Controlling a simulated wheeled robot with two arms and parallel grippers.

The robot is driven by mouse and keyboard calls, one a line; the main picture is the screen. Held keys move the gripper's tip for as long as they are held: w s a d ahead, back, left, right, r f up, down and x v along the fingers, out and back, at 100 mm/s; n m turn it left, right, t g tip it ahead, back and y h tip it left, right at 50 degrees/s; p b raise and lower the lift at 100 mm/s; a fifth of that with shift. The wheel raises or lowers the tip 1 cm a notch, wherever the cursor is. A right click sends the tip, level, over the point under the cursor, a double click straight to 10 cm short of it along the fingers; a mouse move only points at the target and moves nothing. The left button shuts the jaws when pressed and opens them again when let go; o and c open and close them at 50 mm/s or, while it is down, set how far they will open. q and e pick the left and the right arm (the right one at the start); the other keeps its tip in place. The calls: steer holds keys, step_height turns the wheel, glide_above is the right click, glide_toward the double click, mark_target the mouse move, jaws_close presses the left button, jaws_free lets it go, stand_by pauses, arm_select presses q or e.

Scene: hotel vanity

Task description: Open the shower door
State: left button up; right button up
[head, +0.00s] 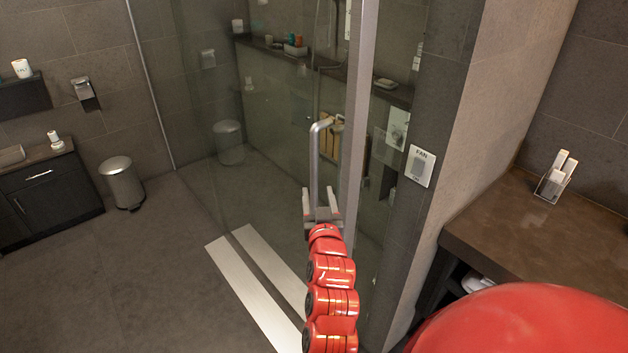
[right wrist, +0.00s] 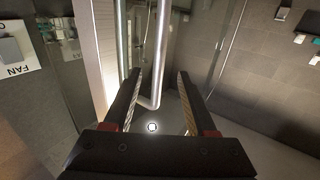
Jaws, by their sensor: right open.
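The glass shower door (head: 265,130) stands upright in the middle of the head view and looks closed. Its metal bar handle (head: 315,160) is vertical, bent at the top toward the metal door edge (head: 361,120). My right gripper (head: 320,198) is open at the lower end of the handle, with its fingers pointing up. In the right wrist view, the handle (right wrist: 160,55) runs between the two open fingers of the gripper (right wrist: 158,75), its lower bend also showing between them. Whether either finger touches it cannot be told. My left gripper is out of view.
A FAN switch (head: 420,166) is on the wall right of the door. A brown counter (head: 520,232) with a small holder (head: 553,178) stands at the right. A bin (head: 121,183) and dark cabinet (head: 48,198) are at the left. The floor before the door is clear.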

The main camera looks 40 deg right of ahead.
mark_target(315, 171)
steer(key=p+x, duration=0.1)
steer(key=x, duration=0.4)
steer(key=p+x, duration=0.2)
steer(key=x, duration=0.3)
steer(key=shift+w+d+r, duration=0.2)
steer(key=shift+w, duration=0.05)
steer(key=shift+c, duration=0.2)
jaws_close()
stand_by(0.9)
